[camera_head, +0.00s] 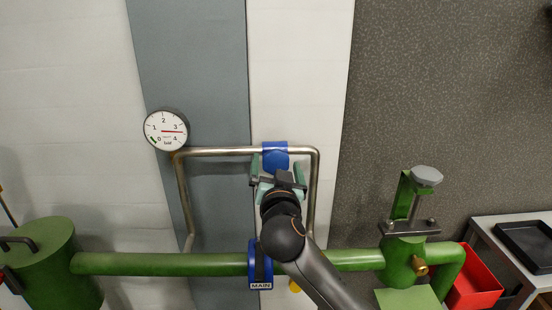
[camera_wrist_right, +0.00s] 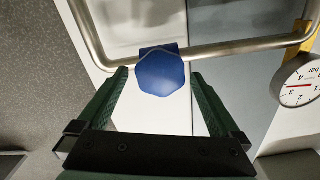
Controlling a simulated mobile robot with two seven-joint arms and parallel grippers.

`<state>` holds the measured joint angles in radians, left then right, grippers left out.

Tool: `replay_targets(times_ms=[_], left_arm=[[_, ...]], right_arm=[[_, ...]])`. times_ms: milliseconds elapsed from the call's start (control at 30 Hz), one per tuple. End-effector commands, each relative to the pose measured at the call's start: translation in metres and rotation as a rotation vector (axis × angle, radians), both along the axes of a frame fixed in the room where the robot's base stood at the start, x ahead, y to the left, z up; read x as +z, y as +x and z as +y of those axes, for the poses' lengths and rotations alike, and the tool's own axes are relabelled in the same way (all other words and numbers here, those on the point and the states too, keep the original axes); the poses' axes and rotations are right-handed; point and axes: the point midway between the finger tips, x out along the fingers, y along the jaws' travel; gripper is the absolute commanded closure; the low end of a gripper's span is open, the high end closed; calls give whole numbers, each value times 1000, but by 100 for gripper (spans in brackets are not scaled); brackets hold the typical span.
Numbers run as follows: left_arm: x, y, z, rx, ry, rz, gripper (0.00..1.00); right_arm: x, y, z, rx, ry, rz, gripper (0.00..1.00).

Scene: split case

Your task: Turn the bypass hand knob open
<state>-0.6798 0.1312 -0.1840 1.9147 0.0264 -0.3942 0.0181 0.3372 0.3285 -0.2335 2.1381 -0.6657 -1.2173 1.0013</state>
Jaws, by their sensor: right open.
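The bypass hand knob is the blue faceted knob (camera_head: 275,159) on the steel bypass pipe (camera_head: 220,151). In the right wrist view the knob (camera_wrist_right: 160,74) sits between the fingertips, with a gap on each side. My right gripper (camera_head: 277,175) is open in front of the knob, its green fingers pointing at it. Nothing is held. The lower part of the knob is partly covered by the gripper in the head view. My left gripper is not in view.
A blue valve labelled MAIN (camera_head: 260,265) sits on the green pipe (camera_head: 160,263) below. A pressure gauge (camera_head: 166,130) is left of the bypass, its needle near 3. A green valve body (camera_head: 404,262), a red bin (camera_head: 473,283) and a black tray (camera_head: 527,245) are at right.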

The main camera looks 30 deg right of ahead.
Motion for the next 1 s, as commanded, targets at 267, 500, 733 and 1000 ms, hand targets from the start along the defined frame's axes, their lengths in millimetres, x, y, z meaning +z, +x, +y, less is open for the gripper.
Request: replay_targets(times_ms=[267, 500, 733, 1000], left_arm=[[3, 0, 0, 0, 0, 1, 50], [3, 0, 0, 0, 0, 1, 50], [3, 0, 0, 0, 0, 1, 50], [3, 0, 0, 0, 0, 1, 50]], right_arm=[[0, 18, -10, 1, 1, -1, 0], [0, 18, -11, 1, 1, -1, 0], [0, 18, -11, 1, 0, 0, 22], [0, 18, -11, 1, 0, 1, 53]])
